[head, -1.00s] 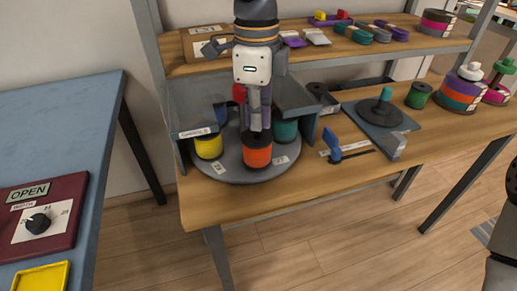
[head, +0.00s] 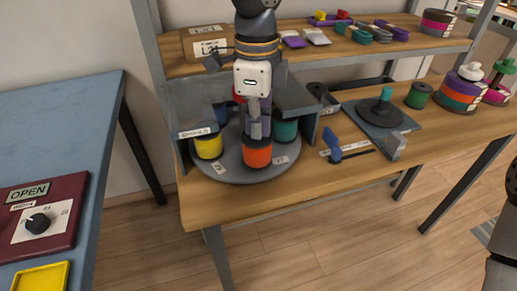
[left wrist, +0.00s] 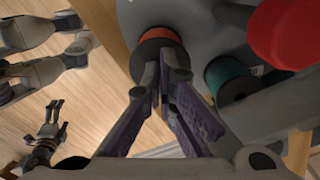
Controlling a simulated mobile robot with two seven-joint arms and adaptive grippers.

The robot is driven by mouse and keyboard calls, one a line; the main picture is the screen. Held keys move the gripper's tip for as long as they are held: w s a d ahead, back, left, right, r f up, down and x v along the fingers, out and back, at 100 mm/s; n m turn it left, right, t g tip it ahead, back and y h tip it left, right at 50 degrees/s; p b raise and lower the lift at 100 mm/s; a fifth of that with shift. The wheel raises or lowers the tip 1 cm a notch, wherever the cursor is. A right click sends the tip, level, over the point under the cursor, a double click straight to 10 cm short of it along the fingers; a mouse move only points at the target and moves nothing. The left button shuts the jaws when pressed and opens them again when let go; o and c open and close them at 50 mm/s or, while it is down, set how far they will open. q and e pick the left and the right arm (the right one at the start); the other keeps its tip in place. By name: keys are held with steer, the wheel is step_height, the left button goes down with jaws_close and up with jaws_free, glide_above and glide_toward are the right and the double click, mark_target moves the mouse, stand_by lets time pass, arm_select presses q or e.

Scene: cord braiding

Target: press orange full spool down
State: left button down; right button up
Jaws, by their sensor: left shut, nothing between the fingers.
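The orange spool (head: 257,154) stands upright at the front of the grey round turntable (head: 232,174). It has black end rims. My left gripper (head: 257,135) points down over it with its fingers shut and nothing between them. In the left wrist view the closed fingertips (left wrist: 167,64) overlap the black rim of the orange spool (left wrist: 160,37). I cannot tell whether they touch it. The fingers hide part of the spool. What looks like my right gripper (left wrist: 54,110) shows small at the lower left of the wrist view, far from the turntable.
A yellow spool (head: 208,146) stands left of the orange one, and a teal spool (head: 286,130) stands behind right. A red piece (left wrist: 287,32) is close by in the wrist view. Grey walls flank the turntable. A blue-handled tool (head: 333,146) lies to the right.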

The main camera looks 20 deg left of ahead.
arm_select(q)
steer(key=shift+f, duration=0.3)
step_height(320, 180, up, 4)
steer(key=shift+f+p, duration=0.2)
steer(key=shift+p, duration=0.15)
step_height(320, 180, up, 4)
steer(key=shift+r, duration=0.2)
arm_select(e)
steer(key=shift+w+r+t, duration=0.4)
steer(key=shift+w+r, duration=0.4)
steer(key=shift+w, duration=0.05)
